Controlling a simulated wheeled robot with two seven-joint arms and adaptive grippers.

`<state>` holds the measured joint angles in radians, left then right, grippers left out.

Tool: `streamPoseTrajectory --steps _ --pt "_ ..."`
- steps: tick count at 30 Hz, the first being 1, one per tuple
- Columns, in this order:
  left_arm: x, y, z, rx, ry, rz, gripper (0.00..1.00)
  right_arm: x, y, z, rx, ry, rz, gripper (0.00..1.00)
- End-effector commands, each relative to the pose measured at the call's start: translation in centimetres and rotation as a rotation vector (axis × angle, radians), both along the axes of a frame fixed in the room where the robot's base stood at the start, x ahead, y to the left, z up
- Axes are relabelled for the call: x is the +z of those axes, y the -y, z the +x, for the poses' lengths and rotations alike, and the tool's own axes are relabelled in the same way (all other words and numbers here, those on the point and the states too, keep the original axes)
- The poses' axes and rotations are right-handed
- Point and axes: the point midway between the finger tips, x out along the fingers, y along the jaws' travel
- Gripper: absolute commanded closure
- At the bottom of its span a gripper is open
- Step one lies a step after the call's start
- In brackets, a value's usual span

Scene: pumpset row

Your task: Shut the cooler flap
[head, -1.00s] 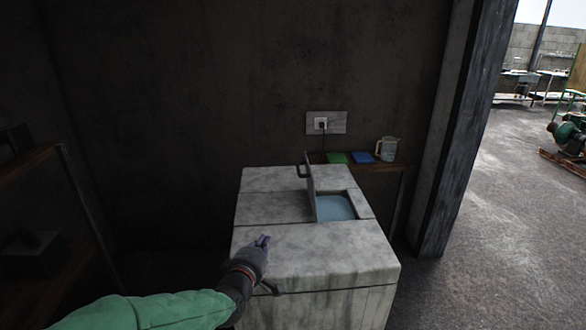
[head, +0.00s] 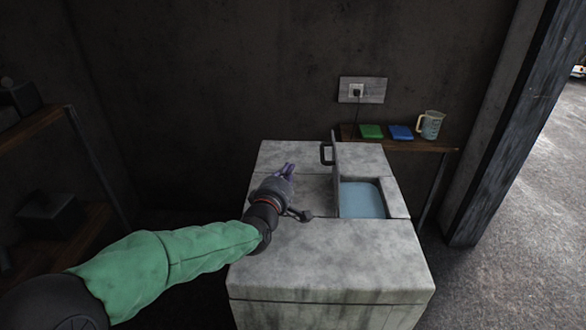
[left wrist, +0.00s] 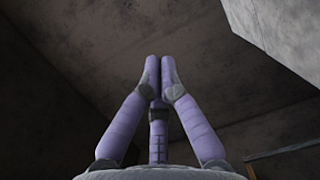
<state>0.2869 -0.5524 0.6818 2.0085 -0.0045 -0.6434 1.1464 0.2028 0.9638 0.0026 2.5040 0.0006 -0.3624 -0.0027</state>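The cooler (head: 320,255) is a worn pale grey box with an opening in its top right, and light blue shows inside. Its flap (head: 336,165) stands upright at the left edge of the opening, seen nearly edge-on, with a dark handle (head: 325,153) on its left side. My left gripper (head: 287,168) is over the cooler top, left of the flap and apart from it. In the left wrist view its purple fingers (left wrist: 159,62) are drawn together with nothing between them. A pale slab shows at that view's upper right; I cannot tell whether it is the flap. My right gripper is out of view.
A wooden shelf (head: 440,147) behind the cooler holds a green pad (head: 371,131), a blue pad (head: 400,132) and a clear jug (head: 430,124). A socket (head: 362,90) with a plug is on the dark wall. Shelving (head: 35,127) stands at left. The floor at right is open.

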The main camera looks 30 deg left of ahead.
Motion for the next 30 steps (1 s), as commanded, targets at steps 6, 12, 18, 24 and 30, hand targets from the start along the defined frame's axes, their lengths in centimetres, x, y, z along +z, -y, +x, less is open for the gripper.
streamPoseTrajectory --steps 6,12,18,24,30 --pt "-0.2 -0.9 3.3 -0.001 -0.002 -0.001 1.00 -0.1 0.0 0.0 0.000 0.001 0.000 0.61" --pt "-0.2 -1.8 6.3 -0.001 -0.001 0.000 1.00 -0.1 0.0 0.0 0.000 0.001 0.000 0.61" --pt "-0.3 -0.7 8.4 -0.006 -0.001 -0.002 1.00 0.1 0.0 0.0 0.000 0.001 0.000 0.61" --pt "-0.5 0.9 9.3 -0.003 0.000 0.000 1.00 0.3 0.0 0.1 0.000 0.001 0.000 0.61" --pt "-0.6 1.2 9.5 -0.001 -0.001 0.000 1.00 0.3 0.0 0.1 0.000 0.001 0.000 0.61"
